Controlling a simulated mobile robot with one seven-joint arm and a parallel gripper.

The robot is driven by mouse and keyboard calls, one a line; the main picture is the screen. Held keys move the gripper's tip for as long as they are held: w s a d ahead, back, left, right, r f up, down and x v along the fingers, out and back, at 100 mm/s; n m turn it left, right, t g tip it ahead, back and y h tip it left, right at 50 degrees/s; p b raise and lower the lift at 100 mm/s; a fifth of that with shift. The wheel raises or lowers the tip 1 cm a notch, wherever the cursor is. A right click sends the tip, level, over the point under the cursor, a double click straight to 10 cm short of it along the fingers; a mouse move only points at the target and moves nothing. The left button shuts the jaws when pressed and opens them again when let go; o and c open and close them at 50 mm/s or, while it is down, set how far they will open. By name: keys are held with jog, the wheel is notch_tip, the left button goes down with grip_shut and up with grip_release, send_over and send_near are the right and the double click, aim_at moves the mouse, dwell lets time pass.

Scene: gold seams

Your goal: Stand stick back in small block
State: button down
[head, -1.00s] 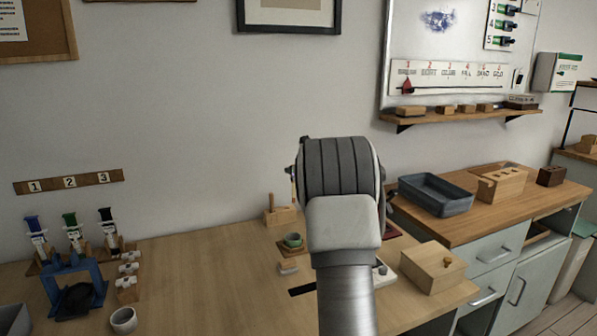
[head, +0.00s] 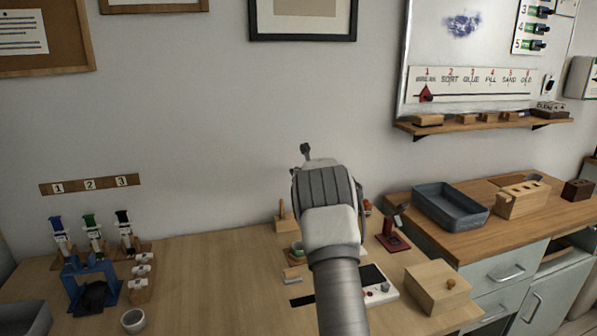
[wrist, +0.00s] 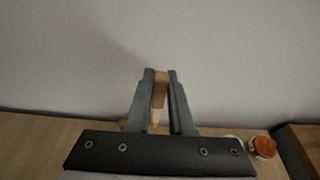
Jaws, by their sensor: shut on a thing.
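My gripper (wrist: 160,76) is shut on a wooden stick (wrist: 159,91) in the wrist view. The stick is upright between the fingers, with a paler, narrower lower end. In the head view my arm hides the fingers and the stick. A wooden block with an upright peg (head: 283,222) stands at the back of the bench, left of my arm. A smaller pale block (head: 292,275) lies nearer the front. I cannot tell which block is the stick's own. A bit of wood (wrist: 123,125) shows low behind the left finger in the wrist view.
A red stand (head: 393,240), a white panel (head: 378,284) and a wooden box (head: 437,288) are to the right. The bench between is clear.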

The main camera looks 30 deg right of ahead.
jog(key=shift+f+b, duration=1.45)
jog(key=shift+f, duration=0.7)
jog(key=shift+r, duration=0.1)
jog(key=shift+f+b, duration=2.95)
jog(key=shift+b, duration=0.9)
dwell(0.9)
dwell(0.3)
jog(key=c, duration=0.7)
grip_release()
